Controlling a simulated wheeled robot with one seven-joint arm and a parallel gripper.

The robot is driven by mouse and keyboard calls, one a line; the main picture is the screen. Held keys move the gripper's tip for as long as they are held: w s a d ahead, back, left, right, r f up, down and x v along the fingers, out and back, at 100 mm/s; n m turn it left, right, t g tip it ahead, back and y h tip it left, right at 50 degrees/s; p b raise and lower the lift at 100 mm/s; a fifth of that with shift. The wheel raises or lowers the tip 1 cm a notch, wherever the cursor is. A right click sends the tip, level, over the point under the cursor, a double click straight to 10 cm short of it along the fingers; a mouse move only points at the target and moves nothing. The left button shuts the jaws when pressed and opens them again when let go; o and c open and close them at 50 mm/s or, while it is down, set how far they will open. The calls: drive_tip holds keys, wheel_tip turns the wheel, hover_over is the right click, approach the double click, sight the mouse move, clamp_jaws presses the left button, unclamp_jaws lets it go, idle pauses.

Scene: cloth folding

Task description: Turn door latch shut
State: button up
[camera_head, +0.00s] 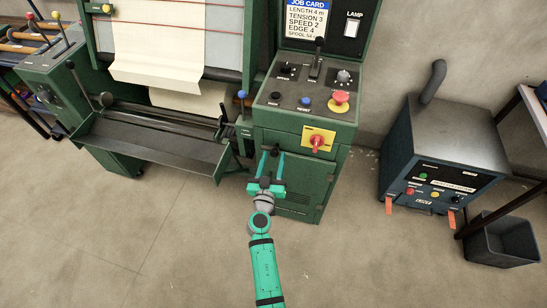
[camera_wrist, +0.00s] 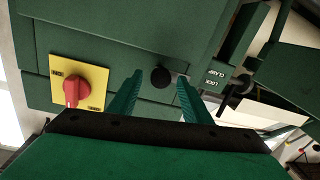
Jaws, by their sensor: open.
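My gripper (camera_head: 271,157) is open in front of the green cabinet, its two teal fingers pointing at the front panel. In the wrist view a round black knob (camera_wrist: 160,77) shows on the panel between the fingertips, with a gap to each finger. I cannot tell for sure whether this knob is the door latch. In the head view, my gripper partly hides that part of the panel. The cabinet door (camera_head: 296,198) below looks flush with the front. A red rotary switch on a yellow plate (camera_head: 318,139) is right of the fingers; it also shows in the wrist view (camera_wrist: 78,86).
A control top (camera_head: 310,95) with a red stop button and levers is above my gripper. A grey metal tray (camera_head: 150,150) and rollers are at left. A dark blue unit (camera_head: 440,150) and a bin (camera_head: 498,242) are at right. Floor in front is clear.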

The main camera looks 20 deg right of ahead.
drive_tip(key=shift+w+d, duration=0.15)
drive_tip(key=shift+w, duration=0.3)
drive_tip(key=c, duration=1)
